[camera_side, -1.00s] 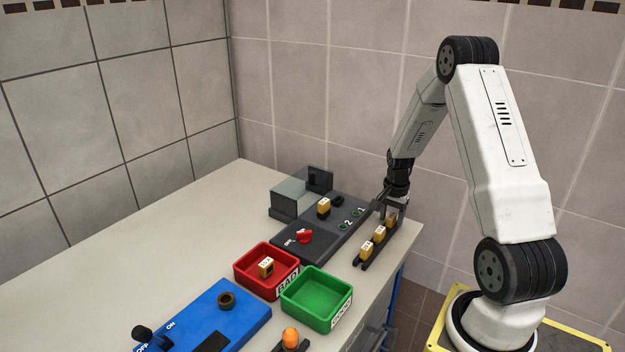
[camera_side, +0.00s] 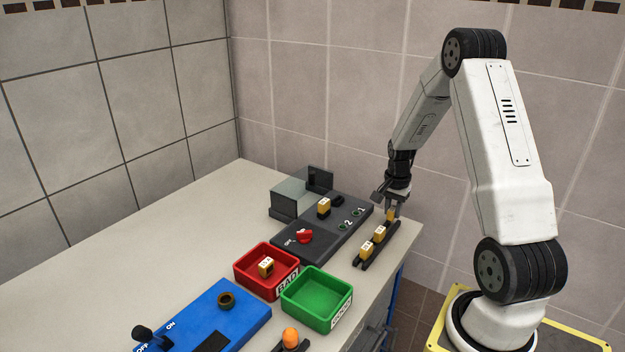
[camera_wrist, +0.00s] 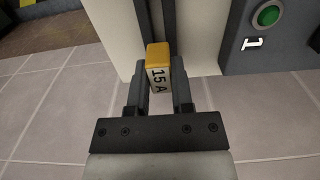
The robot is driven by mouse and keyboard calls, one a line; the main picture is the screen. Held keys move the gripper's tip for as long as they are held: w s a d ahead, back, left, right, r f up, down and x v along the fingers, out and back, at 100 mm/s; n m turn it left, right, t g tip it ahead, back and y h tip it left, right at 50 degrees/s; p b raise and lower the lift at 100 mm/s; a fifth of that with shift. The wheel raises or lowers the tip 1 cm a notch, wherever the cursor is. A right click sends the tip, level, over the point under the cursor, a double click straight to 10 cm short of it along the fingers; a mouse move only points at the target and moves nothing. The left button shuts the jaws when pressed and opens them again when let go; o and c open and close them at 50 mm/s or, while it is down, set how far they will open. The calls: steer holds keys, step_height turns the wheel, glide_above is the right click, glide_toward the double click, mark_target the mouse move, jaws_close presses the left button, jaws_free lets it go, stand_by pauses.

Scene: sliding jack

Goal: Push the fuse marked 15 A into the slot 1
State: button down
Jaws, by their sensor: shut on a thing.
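My gripper (camera_side: 392,211) is shut on a yellow fuse (camera_side: 391,215) above the far end of the black fuse rack (camera_side: 362,264). In the wrist view the fuse (camera_wrist: 158,55) stands between the two fingers (camera_wrist: 158,95), with "15 A" readable on its white face. The dark grey panel (camera_side: 292,252) lies to the left of my gripper. Its label 1 (camera_side: 361,210) is beside a green lamp (camera_side: 356,213). The dark, empty-looking slot 1 (camera_side: 338,200) is farther back on the panel, beside a slot holding a yellow fuse (camera_side: 323,207).
Two yellow fuses (camera_side: 379,233) stand in the rack. A clear cover (camera_side: 300,190) stands at the panel's back. A red knob (camera_side: 304,236) is on the panel. A red tray (camera_side: 240,278) holding a fuse and an empty green tray (camera_side: 318,299) are in front.

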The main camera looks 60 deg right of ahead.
steer(key=shift+r, duration=1.3)
steer(key=shift+w+d+r, duration=0.1)
steer(key=shift+w+r, duration=0.1)
steer(key=shift+w, duration=0.35)
steer(key=w+a+r, duration=0.1)
steer(key=w+r, duration=0.2)
steer(key=w, duration=0.4)
steer(key=w+r, duration=0.3)
steer(key=w, duration=0.5)
steer(key=shift+w+a, duration=0.25)
steer(key=shift+a, duration=0.15)
steer(key=shift+f, duration=0.1)
steer(key=shift+f, duration=2.7)
